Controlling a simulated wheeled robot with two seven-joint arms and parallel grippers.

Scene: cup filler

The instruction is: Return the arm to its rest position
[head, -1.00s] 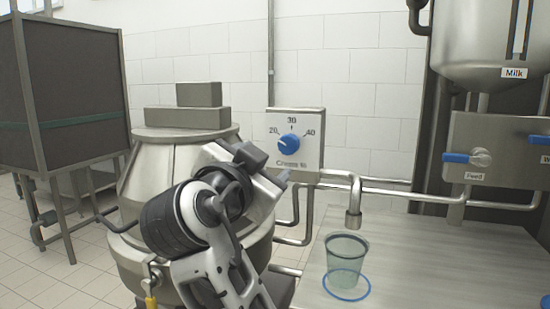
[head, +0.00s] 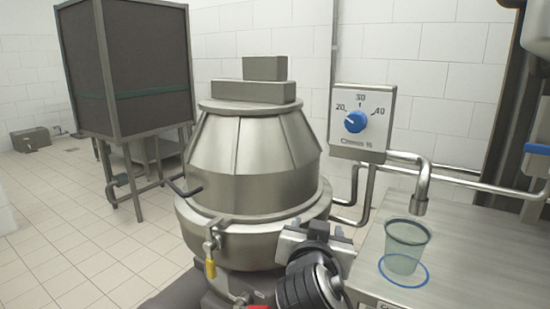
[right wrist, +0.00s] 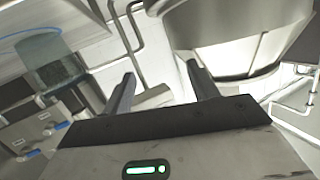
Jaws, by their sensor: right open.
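My right gripper (right wrist: 160,77) is open in the right wrist view, with nothing between its two fingers. In the head view my right arm shows low at the bottom centre, and the right gripper (head: 318,238) is in front of the separator's lower body and left of the counter. A clear greenish cup (head: 405,246) stands upright at the blue ring on the counter, below the spout (head: 420,200). It is apart from the gripper; its contents cannot be told. The cup (right wrist: 45,62) also shows tilted at the upper left of the right wrist view. My left gripper is out of view.
The steel separator (head: 250,165) stands close behind the right arm. The dial box (head: 362,118) with a blue knob is behind the counter (head: 470,255). A dark cabinet (head: 125,65) stands at the back left. The tiled floor (head: 70,220) on the left is clear.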

